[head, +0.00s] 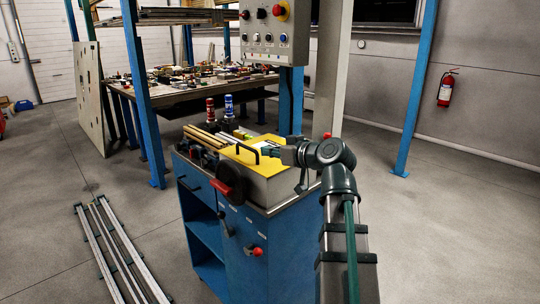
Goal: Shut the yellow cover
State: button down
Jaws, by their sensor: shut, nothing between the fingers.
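The yellow cover (258,165) is on top of the blue machine cabinet (245,235), above a grey housing. Its yellow face looks nearly flat, and a dark bar handle (240,150) stands up from it. I cannot tell from here whether the cover is fully down. My gripper (270,148) is at the end of my arm, which reaches in from the right. It is shut and empty, over or beside the yellow cover close to the handle. Whether it touches the cover is too small to tell. My gripper hides part of the cover's far right side.
A dark round wheel with red (228,176) is on the cabinet's front. Red and blue cans (228,107) stand behind the cover. A control panel (268,28) hangs above on a blue post. Metal rails (115,245) lie on the floor at left. The floor at right is clear.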

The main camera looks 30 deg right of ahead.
jog(key=r+v, duration=0.1)
jog(key=v, duration=0.9)
jog(key=w+d+f+m+g+h+p, duration=0.1)
jog(key=w+d+f+m+g+h, duration=0.15)
jog(key=f, duration=0.75)
jog(key=w+d+f+m+g+h+p, duration=0.15)
jog(key=f+m, duration=0.25)
jog(key=f, duration=0.6)
jog(key=s+a+f+g+y+p, duration=0.1)
jog(key=a+f+g, duration=0.2)
jog(key=f, duration=0.9)
jog(key=s+a+f+g+p, duration=0.1)
jog(key=s+a+f+g, duration=0.15)
jog(key=f, duration=0.85)
jog(key=s+a+f+g+p, duration=0.1)
jog(key=s+a+f+g, duration=0.2)
jog(key=s+a+f, duration=0.45)
jog(key=s+a+f+g+p, duration=0.2)
jog(key=s+a+f+g, duration=0.15)
jog(key=f, duration=0.65)
jog(key=s+a+f+n+g+p, duration=0.1)
jog(key=s+a+f, duration=0.3)
jog(key=s, duration=0.7)
jog(key=s+a+f+n+g+h+p, duration=0.1)
jog(key=s+a+f+n+g+p, duration=0.1)
jog(key=s, duration=0.9)
notch_tip(320, 180, down, 3)
jog(key=shift+s+a+r+n+g+h, duration=0.1)
jog(key=shift+s+a+n+g+h, duration=0.35)
jog(key=shift+a+g, duration=0.7)
